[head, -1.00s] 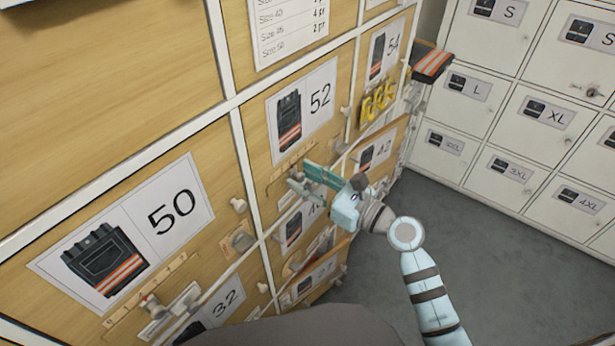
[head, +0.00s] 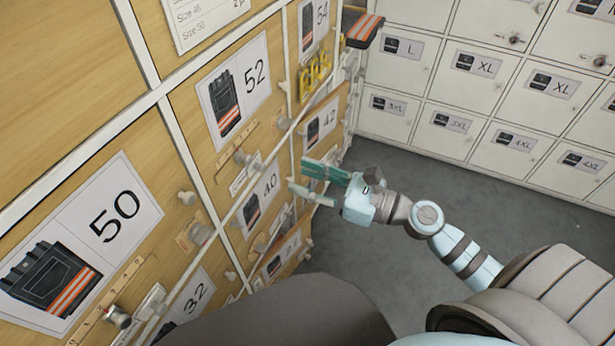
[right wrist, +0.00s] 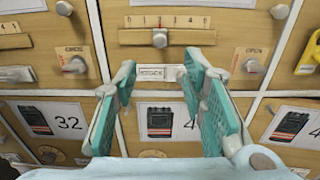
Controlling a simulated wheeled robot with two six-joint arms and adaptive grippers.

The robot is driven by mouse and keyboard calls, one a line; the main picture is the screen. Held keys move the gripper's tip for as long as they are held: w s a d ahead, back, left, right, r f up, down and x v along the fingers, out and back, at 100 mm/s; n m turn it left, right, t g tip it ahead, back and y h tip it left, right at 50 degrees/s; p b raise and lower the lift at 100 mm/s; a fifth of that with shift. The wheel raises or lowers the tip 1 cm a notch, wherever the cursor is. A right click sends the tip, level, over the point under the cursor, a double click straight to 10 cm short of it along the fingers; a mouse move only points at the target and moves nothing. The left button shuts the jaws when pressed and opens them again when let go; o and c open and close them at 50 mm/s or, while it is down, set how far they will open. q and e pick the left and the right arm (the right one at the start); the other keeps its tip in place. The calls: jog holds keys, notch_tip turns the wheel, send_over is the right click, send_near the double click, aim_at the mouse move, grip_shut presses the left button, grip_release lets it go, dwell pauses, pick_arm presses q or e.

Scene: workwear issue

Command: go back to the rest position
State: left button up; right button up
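My right gripper (head: 318,182) is open and empty in the head view, to the right of the locker wall, in front of the doors marked 42 and 40 (head: 262,200). In the right wrist view its two green finger pads (right wrist: 160,105) stand wide apart with nothing between them. Beyond the fingers show a small label plate (right wrist: 160,73) and a slider scale (right wrist: 165,38) with a grey knob. The fingers look clear of the doors. My left gripper does not show in either view.
Wooden locker doors marked 50 (head: 75,240) and 52 (head: 235,95) fill the left, with knobs and sliders sticking out. A yellow item (head: 315,75) hangs near door 54. White lockers (head: 470,80) stand at the back. Grey floor (head: 400,165) between is clear.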

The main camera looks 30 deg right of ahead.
dwell(0.4)
jog(key=w+d+f+m+t+h+p, duration=0.1)
jog(key=w+d+f+m+h+p, duration=0.1)
jog(key=d+f+m+h, duration=1.7)
jog(key=s+d+f+m+g+y+p, duration=0.25)
jog(key=s+f+m+g+y, duration=0.25)
jog(key=s+f+m, duration=0.8)
jog(key=s+a+f+m+g+p, duration=0.1)
jog(key=s+a+f+m+g, duration=0.1)
jog(key=s+f+m, duration=0.3)
jog(key=s+a+f+m+g+p, duration=0.1)
jog(key=s+a+m+g+p, duration=0.15)
jog(key=s, duration=0.55)
jog(key=s+a+f+m+g+p, duration=0.1)
jog(key=s+a+f+m+g, duration=0.15)
jog(key=s, duration=0.35)
jog(key=s+a+m+g+y+p, duration=0.1)
jog(key=s+a, duration=0.4)
jog(key=a, duration=0.1)
jog(key=shift+s+a+f+m+g+y, duration=0.15)
jog(key=shift+a+m+g+y, duration=0.15)
jog(key=shift+m, duration=0.1)
